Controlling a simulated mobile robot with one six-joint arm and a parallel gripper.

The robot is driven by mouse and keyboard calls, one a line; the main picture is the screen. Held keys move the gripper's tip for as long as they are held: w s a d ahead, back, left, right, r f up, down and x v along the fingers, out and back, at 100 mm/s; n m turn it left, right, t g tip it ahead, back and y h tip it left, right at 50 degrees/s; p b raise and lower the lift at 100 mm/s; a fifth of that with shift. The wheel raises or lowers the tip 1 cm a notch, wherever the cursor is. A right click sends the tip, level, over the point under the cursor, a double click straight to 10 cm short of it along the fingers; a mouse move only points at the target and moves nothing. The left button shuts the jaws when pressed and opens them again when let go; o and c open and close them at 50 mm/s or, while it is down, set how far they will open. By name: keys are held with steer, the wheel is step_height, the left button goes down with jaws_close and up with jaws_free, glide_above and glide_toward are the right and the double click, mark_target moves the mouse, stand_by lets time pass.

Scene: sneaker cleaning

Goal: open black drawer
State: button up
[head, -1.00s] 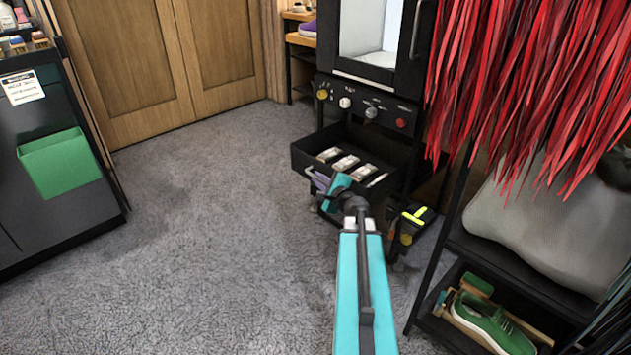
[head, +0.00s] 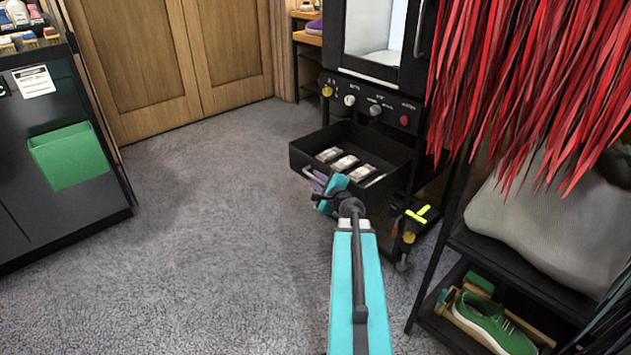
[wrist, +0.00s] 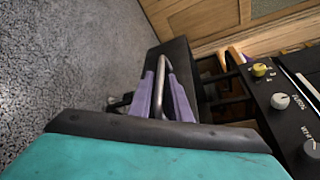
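The black drawer (head: 385,196) stands pulled out under the black cabinet, with its inside showing from above. Its curved metal handle (wrist: 161,88) is on the front face and also shows in the head view (head: 308,173). My gripper (wrist: 160,76) is at the handle. Its two purple fingers lie on either side of the handle bar, which runs between the tips, so it looks shut on the handle. In the head view my gripper (head: 318,179) is at the drawer front, and my teal arm hides part of that front.
Several pale blocks (head: 345,163) lie in the drawer. Knobs (head: 350,100) line the panel above. A black shelf (head: 490,250) with a green shoe (head: 493,322) and red hanging strips (head: 530,80) are at the right. Open grey carpet (head: 220,230) lies left of the drawer.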

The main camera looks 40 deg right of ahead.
steer(key=shift+a+r, duration=0.1)
steer(key=shift+p+v, duration=0.55)
steer(key=shift+v, duration=0.95)
steer(key=p+v, duration=1)
steer(key=p, duration=1)
steer(key=shift+s, duration=0.35)
steer(key=shift+a, duration=0.1)
